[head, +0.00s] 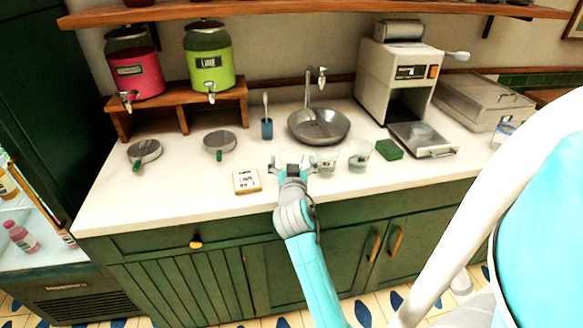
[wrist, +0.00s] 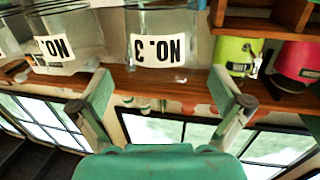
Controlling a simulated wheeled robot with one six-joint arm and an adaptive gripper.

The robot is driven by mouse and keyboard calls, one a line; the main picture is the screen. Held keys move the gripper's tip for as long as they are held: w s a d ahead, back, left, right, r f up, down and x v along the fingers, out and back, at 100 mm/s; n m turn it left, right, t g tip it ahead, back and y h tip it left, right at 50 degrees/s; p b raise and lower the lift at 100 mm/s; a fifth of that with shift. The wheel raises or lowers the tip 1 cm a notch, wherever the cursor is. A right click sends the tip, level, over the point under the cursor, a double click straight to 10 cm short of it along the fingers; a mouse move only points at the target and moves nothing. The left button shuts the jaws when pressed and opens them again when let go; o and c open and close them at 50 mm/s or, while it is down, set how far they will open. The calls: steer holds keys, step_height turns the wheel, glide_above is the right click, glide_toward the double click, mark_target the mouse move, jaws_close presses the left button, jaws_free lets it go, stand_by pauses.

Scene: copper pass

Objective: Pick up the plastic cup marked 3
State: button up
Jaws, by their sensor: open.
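The clear plastic cup marked NO. 3 (wrist: 158,45) shows upside down in the wrist view, straight ahead of my gripper (wrist: 163,88) and between the lines of its two fingers. The fingers are spread apart with nothing held. Another clear cup (wrist: 66,48) with a NO. label stands to its left in the wrist view; its number cannot be read. In the head view my gripper (head: 292,163) is low over the counter. I cannot make out the cup marked 3 clearly there. Two clear cups (head: 327,160) (head: 359,155) stand right of the gripper.
Behind are a steel sink bowl (head: 319,125) and a blue holder (head: 267,129). A green block (head: 389,149) and a grey machine (head: 398,75) stand to the right, two round grey strainers (head: 219,142) to the left.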

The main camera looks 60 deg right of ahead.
mark_target(291, 148)
steer(key=shift+x, duration=1.85)
steer(key=shift+w+a+f, duration=0.1)
steer(key=c, duration=0.6)
